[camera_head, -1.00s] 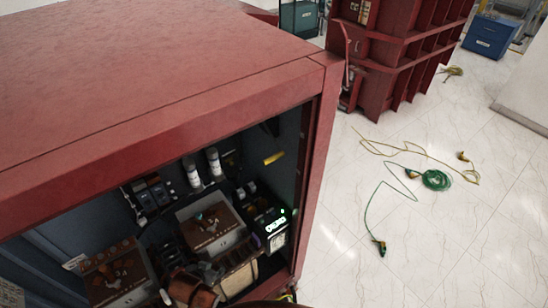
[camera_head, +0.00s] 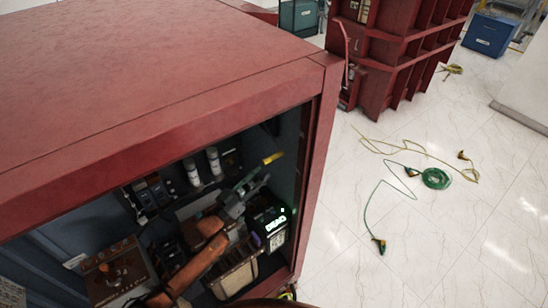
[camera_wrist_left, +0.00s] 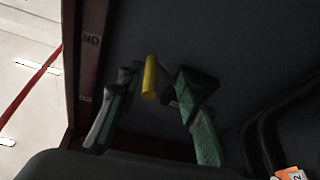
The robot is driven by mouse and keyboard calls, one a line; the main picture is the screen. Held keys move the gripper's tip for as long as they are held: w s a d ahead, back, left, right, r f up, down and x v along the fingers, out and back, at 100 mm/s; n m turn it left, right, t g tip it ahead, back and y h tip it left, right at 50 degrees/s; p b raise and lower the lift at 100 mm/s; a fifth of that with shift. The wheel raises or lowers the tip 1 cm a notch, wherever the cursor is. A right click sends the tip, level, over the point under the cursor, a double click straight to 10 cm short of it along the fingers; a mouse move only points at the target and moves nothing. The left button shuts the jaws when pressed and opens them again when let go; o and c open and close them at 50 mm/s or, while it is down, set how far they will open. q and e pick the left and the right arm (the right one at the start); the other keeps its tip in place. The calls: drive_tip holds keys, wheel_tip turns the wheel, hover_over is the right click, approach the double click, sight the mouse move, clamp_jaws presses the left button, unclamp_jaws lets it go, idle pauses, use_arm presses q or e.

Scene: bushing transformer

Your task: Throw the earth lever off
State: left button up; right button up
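The earth lever shows as a yellow handle (camera_head: 273,158) inside the red cabinet, near its right inner wall. In the left wrist view the yellow handle (camera_wrist_left: 150,78) appears between the two green-grey fingers. My left gripper (camera_head: 256,180) reaches up to just below the handle, its arm coming through the open front. In the left wrist view the gripper (camera_wrist_left: 155,105) is open, with clear gaps on both sides of the handle. I see no contact. The lever's base is hard to make out in the dark. My right gripper is not in view.
The red cabinet's top (camera_head: 160,70) and right front post (camera_head: 318,170) border the opening. A meter with a lit display (camera_head: 276,225) sits just below the gripper. White cylinders (camera_head: 192,171) stand to its left. Green cable (camera_head: 435,179) lies on the floor outside.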

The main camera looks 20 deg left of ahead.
sight(274, 157)
use_arm(q)
drive_tip(key=shift+m+h, duration=0.4)
drive_tip(key=shift+h, duration=0.3)
drive_tip(key=x, duration=0.2)
drive_tip(key=r+p+x, duration=0.1)
drive_tip(key=x, duration=0.5)
drive_tip(key=shift+s+a+r+p, duration=0.2)
drive_tip(key=shift+s+r+p, duration=0.1)
drive_tip(key=shift+s+r, duration=0.05)
drive_tip(key=shift+w+d, duration=0.2)
drive_tip(key=shift+w, duration=0.1)
drive_tip(key=shift+c, duration=0.2)
clamp_jaws()
